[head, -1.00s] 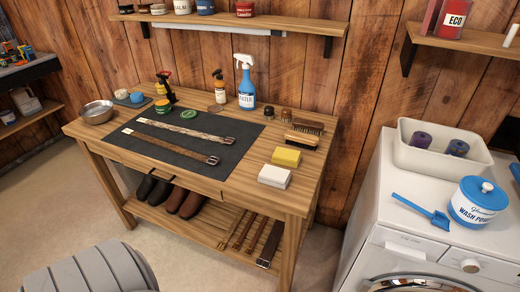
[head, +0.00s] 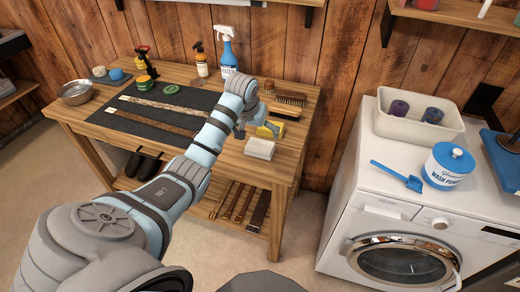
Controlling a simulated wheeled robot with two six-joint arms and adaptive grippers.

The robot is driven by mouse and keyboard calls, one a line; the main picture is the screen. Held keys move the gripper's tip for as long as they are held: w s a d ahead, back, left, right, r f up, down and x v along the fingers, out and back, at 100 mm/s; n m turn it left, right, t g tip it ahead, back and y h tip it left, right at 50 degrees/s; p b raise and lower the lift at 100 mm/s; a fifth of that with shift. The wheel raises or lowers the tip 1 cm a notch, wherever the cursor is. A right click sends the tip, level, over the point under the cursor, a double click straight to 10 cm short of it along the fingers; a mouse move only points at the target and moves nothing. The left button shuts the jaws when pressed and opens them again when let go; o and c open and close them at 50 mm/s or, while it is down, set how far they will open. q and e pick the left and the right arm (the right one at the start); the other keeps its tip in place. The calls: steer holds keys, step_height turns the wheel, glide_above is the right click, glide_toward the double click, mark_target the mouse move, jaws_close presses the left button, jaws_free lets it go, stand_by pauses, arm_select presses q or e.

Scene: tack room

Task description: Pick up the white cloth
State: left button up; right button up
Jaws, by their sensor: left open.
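The white cloth (head: 260,149) appears as a small folded white block lying flat near the right front of the wooden workbench. A similar yellow folded block (head: 267,134) lies just behind it, partly covered by my gripper. My left arm reaches in from the lower left across the bench. My left gripper (head: 259,125) is open above the yellow block, just behind the white cloth and apart from it. Its fingertips are small and partly hard to make out. My right gripper is not in view.
Brushes (head: 289,103) lie behind the gripper. A blue spray bottle (head: 228,54) and an amber bottle (head: 201,60) stand at the back. Straps lie on the dark mat (head: 97,117). A metal bowl (head: 75,93) is at left. A washing machine (head: 345,190) stands right of the bench.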

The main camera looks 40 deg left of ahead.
mark_target(259, 146)
arm_select(q)
steer(key=x, duration=0.3)
steer(key=b+x, duration=0.1)
steer(key=x, duration=0.2)
steer(key=b+x, duration=0.1)
steer(key=x, duration=0.2)
steer(key=shift+d+f, duration=0.25)
steer(key=shift+f, duration=0.25)
steer(key=shift+s+r, duration=0.1)
steer(key=c, duration=1)
